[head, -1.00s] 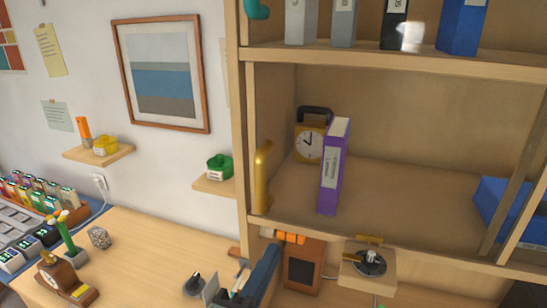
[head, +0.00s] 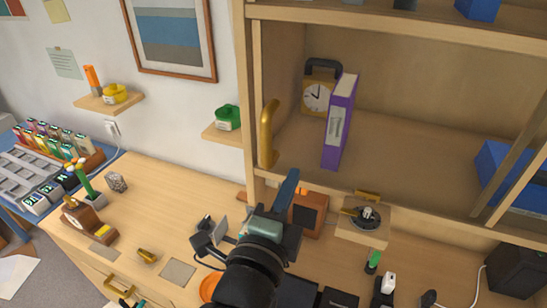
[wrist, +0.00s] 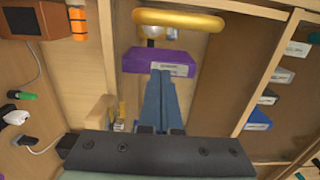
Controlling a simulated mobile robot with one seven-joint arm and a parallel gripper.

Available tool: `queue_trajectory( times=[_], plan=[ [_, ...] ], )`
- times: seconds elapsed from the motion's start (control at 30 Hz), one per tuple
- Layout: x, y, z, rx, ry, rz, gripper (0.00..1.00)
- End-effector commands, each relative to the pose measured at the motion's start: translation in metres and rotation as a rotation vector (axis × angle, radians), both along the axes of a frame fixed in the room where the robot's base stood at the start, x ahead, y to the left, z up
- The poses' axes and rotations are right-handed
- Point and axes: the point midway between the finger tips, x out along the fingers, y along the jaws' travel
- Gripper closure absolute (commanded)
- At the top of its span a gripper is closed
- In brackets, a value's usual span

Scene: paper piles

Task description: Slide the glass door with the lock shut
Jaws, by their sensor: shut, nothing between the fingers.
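The cabinet's glass is hard to make out. A gold upright handle (head: 267,135) stands at the left side of the cabinet opening, and a gold bar handle (wrist: 178,20) lies across the top of the wrist view. Slanted wooden frame bars (head: 512,150) cross the right side of the opening. I cannot make out a lock for certain. My gripper (head: 288,185) is below the opening, right of and lower than the gold handle, apart from it in the head view. In the wrist view its blue fingers (wrist: 157,100) are together and empty, pointing towards the purple binder.
Inside the shelf stand a purple binder (head: 340,120) and a yellow clock (head: 318,97); a blue box (head: 500,172) is at the right. Below are a wooden box (head: 308,213) and a small shelf with a black dial (head: 362,222). The desk (head: 180,215) has clear patches.

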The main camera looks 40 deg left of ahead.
Motion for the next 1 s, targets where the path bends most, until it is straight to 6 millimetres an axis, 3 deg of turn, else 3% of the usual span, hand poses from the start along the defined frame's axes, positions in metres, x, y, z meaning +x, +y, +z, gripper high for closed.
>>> queue_trajectory(
  times=[0.13,0.3,0.5,1.0],
  plan=[
    [0.025,0.009,0.004,0.000,0.000,0.000,1.00],
    [0.021,0.032,0.002,-0.001,0.000,0.004,1.00],
    [0.020,0.046,0.001,0.001,0.000,0.002,1.00],
    [0.020,0.050,-0.002,0.002,-0.003,0.001,1.00]
  ],
)
